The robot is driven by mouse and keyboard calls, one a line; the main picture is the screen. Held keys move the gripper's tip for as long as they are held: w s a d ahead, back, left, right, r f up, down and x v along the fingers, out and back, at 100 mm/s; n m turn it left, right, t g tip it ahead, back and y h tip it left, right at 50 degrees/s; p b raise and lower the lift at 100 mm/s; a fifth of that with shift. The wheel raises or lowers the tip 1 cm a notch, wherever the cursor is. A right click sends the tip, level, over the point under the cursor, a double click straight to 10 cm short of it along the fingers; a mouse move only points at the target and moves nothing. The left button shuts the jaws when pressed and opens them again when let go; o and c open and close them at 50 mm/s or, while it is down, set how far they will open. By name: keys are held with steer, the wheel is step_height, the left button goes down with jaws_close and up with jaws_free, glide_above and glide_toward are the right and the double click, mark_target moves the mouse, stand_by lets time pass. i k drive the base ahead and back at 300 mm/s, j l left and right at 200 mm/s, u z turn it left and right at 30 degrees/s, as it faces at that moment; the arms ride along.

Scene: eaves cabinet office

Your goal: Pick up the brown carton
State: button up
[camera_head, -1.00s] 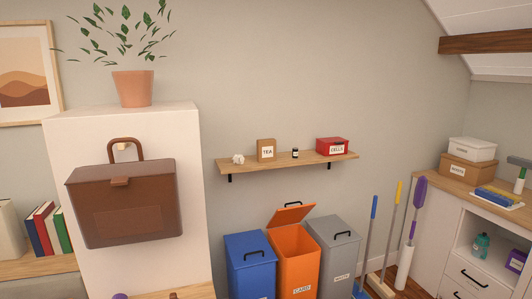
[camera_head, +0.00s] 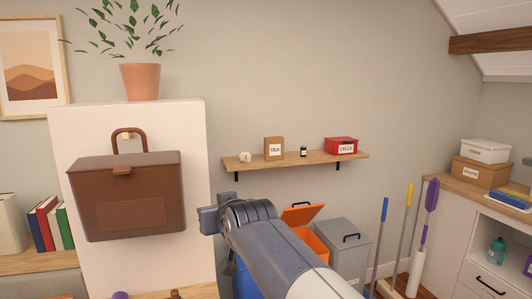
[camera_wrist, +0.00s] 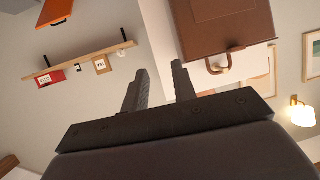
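The small brown carton (camera_head: 274,149), labelled TEA, stands upright on the wooden wall shelf (camera_head: 240,163). In the wrist view the brown carton (camera_wrist: 102,66) appears upside down at upper left, apart from my fingers. My gripper (camera_head: 208,214) is below and left of the shelf in the head view, in front of the white cabinet's right edge. In the wrist view my gripper (camera_wrist: 159,72) has its two fingers apart with nothing between them, so it is open and empty.
On the shelf are white crumpled paper (camera_head: 245,157), a small dark jar (camera_head: 303,151) and a red CELLS box (camera_head: 341,145). A brown briefcase (camera_head: 128,205) hangs left of my gripper. Bins, including a grey one (camera_head: 348,245), stand below. A larger brown box (camera_head: 481,172) sits far right.

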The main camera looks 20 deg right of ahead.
mark_target(274, 145)
steer(key=i+l+z, duration=0.1)
steer(key=i+l, duration=1.05)
steer(key=i, duration=0.25)
steer(key=i+l+z, duration=0.15)
steer(key=i+l, duration=0.4)
steer(key=i, duration=0.15)
